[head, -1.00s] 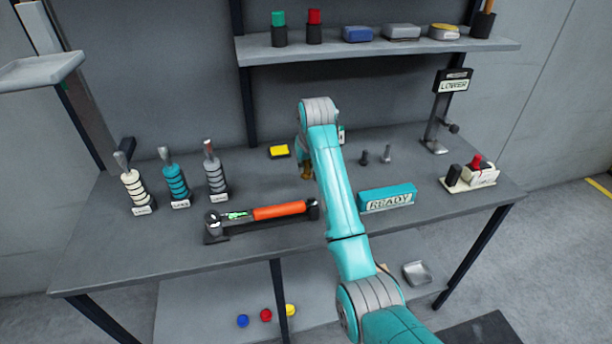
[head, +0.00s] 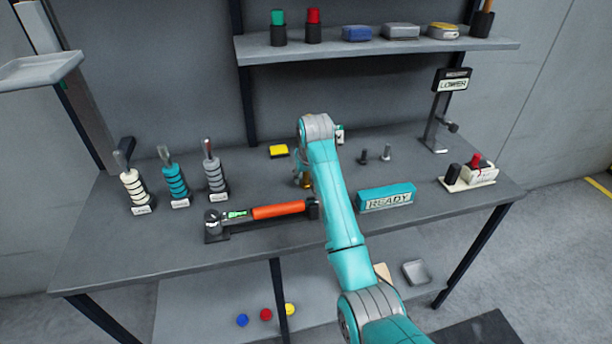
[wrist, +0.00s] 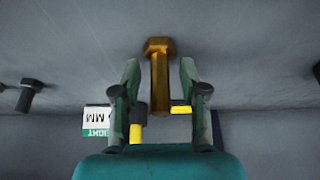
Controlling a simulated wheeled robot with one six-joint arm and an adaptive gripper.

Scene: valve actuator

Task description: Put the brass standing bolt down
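The brass bolt (wrist: 159,62) shows in the wrist view between the fingertips of my gripper (wrist: 160,75). A gap shows on each side of the bolt, so the fingers are open and apart from it. The bolt's hexagonal head is at the top of that view, with the shank pointing down the picture. In the head view a small brass part of the bolt (head: 307,182) shows low beside my arm, at the grey bench top (head: 130,245). My arm hides most of the gripper there.
Two standing bolts, one dark (head: 363,157) and one grey (head: 386,154), are to the right. A yellow block (head: 279,151) is behind left. An orange-handled tool (head: 278,210) lies in front left, and a teal READY block (head: 386,197) stands front right.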

